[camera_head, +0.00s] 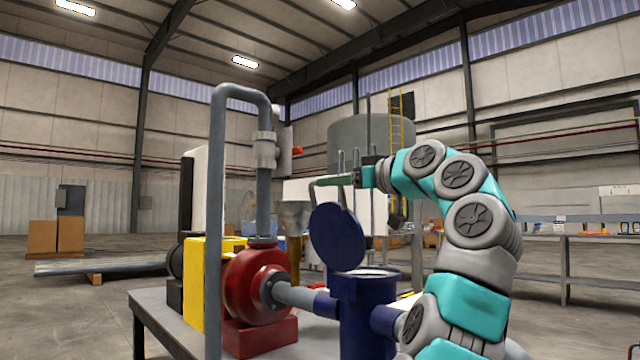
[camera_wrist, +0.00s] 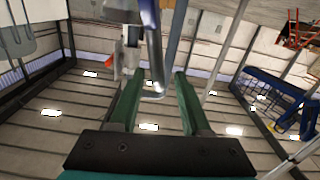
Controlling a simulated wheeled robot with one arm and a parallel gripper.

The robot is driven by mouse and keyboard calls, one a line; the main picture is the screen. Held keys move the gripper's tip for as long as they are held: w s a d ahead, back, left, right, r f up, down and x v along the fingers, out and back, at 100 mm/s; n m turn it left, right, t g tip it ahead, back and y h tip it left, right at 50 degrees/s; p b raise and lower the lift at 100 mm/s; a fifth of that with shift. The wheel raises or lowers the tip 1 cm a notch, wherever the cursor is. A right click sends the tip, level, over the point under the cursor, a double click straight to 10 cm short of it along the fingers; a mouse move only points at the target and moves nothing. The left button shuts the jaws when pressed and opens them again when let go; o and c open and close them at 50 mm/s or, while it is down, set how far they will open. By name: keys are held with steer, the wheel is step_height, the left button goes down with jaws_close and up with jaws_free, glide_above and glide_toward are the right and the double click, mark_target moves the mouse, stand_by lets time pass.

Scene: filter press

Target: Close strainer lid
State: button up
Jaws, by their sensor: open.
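The blue strainer body (camera_head: 366,318) stands on the bench, with pipe joints on both sides. Its round blue lid (camera_head: 337,238) is raised, tilted up at the left of the body's open top. My gripper (camera_head: 314,188) is just above the lid's upper edge in the head view, pointing left. Whether it is in front of or behind the lid is hard to tell. In the wrist view the two green fingers (camera_wrist: 158,77) are apart with nothing held.
A red pump (camera_head: 262,295) with a yellow part stands left of the strainer. A tall grey pipe (camera_head: 215,190) bends over it. A large tank (camera_head: 370,135) and a side table (camera_head: 590,240) stand farther back.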

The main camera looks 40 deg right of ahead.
mark_target(314, 184)
steer(key=w, duration=0.4)
steer(key=shift+w+a, duration=0.1)
steer(key=shift+w, duration=0.1)
jaws_close()
stand_by(1.2)
